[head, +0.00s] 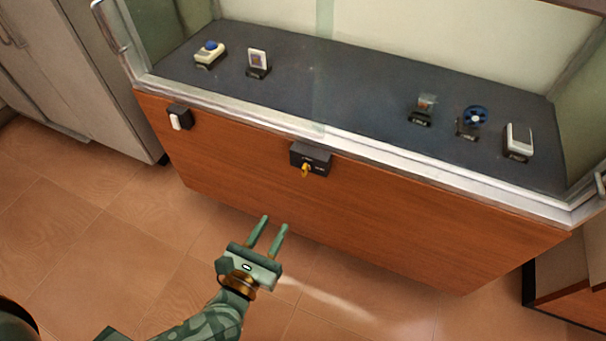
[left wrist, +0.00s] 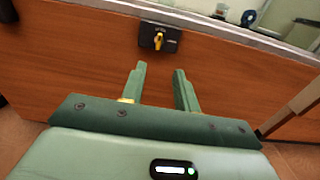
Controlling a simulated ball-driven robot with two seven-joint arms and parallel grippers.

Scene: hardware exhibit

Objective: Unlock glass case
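The glass case (head: 250,115) has a silver metal frame above a brown wooden front panel. A black lock box (head: 322,161) sits at the panel's top edge with a small yellow key or knob (head: 306,171) on its face. In the left wrist view the lock box (left wrist: 147,34) and yellow key (left wrist: 158,41) are ahead of the fingers, slightly above them in the picture. My left gripper (head: 275,222) is open and empty, below and to the left of the lock in the head view, apart from it; it also shows in the left wrist view (left wrist: 159,67). My right gripper is not in view.
Several small exhibits, such as a blue-wheeled one (head: 475,116), stand on the dark case floor (head: 330,90). A black-and-white switch (head: 180,118) is on the panel's left. A grey cabinet (head: 90,75) stands at left. The tiled floor (head: 130,215) before the case is clear.

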